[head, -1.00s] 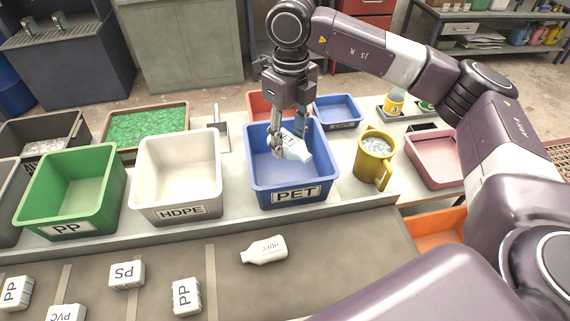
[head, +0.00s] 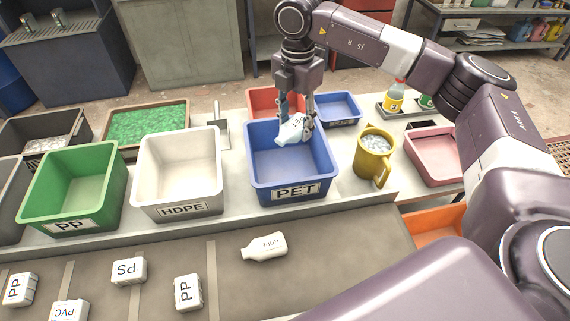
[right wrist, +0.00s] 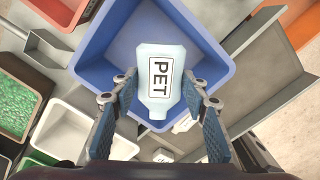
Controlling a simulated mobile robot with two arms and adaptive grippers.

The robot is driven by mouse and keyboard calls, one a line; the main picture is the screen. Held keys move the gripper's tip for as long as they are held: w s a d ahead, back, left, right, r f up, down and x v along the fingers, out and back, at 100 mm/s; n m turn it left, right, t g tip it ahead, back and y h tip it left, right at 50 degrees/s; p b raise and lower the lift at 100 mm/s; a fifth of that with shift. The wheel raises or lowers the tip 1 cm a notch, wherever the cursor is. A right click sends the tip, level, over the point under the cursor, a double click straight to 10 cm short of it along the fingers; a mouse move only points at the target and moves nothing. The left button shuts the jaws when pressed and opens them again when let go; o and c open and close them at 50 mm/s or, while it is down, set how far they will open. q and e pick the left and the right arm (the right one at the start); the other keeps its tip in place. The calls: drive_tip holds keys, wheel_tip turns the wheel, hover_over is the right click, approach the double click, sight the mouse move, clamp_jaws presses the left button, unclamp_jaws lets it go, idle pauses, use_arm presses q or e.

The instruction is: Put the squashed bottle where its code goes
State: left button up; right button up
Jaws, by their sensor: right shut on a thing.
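The squashed bottle (head: 291,129) is pale bluish white. Its label reads PET in the right wrist view (right wrist: 155,101). My right gripper (head: 298,127) is shut on it and holds it over the back part of the blue bin marked PET (head: 291,194). In the right wrist view the bottle is between the two fingers of my gripper (right wrist: 160,88), with the blue bin (right wrist: 88,55) behind it. In the head view the bottle lies tilted across the fingers. My left gripper is not in view.
The white HDPE bin (head: 180,204) and green PP bin (head: 66,222) stand to the left. A yellow mug (head: 375,158) and pink tray (head: 431,163) stand to the right. A white HDPE bottle (head: 264,246) and several labelled pieces lie on the grey belt (head: 340,255).

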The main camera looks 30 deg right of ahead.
wheel_tip(320, 180, down, 5)
drive_tip(key=b, duration=0.3)
drive_tip(key=shift+f, duration=0.1)
drive_tip(key=o, duration=1)
drive_tip(key=shift+o, duration=0.2)
wheel_tip(320, 180, up, 12)
drive_tip(key=shift+r, duration=0.1)
drive_tip(key=shift+s, duration=0.1)
